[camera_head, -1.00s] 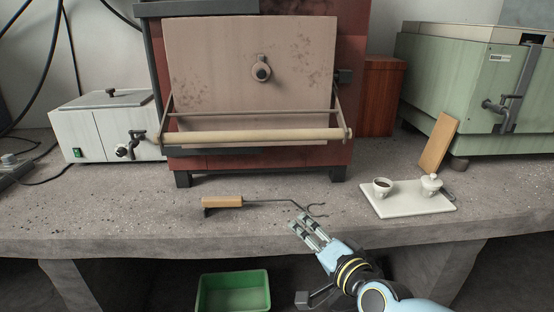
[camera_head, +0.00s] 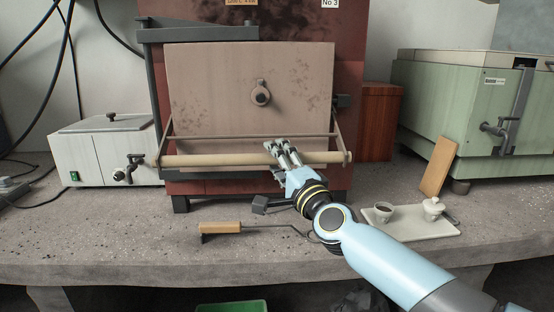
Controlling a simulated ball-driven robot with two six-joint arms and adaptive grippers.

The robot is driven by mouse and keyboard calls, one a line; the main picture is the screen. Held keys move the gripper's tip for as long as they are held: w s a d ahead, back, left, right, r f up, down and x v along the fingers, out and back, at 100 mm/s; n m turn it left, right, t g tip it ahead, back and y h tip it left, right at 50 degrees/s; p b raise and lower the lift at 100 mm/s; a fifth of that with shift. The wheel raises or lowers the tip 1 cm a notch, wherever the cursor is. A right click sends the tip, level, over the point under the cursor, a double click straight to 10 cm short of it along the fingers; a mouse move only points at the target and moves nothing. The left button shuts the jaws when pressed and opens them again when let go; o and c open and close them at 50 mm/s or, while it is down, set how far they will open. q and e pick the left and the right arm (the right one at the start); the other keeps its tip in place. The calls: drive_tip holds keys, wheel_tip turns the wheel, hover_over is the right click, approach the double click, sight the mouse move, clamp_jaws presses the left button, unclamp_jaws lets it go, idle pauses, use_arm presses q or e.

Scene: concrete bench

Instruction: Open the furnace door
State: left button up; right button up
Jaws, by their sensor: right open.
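The furnace (camera_head: 350,60) is a dark red box on short legs at the back of the bench. Its pale, stained door (camera_head: 210,90) covers the front and looks shut, with a round peephole knob (camera_head: 261,95) in the middle. A long cream handle bar (camera_head: 215,160) runs across the door's lower part between two side brackets. My right gripper (camera_head: 281,147) is open, with its fingers at the bar right of its middle. I cannot tell whether they touch it. My left gripper is not in view.
A hooked tool with a wooden grip (camera_head: 220,227) lies on the bench (camera_head: 120,235) in front. A white tray (camera_head: 440,232) with two small crucibles stands at right, partly behind my arm. A white bath (camera_head: 100,155) stands left, a green oven (camera_head: 440,105) right.

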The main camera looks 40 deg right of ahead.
drive_tip(key=shift+w, duration=0.2)
drive_tip(key=shift+c, duration=0.2)
clamp_jaws()
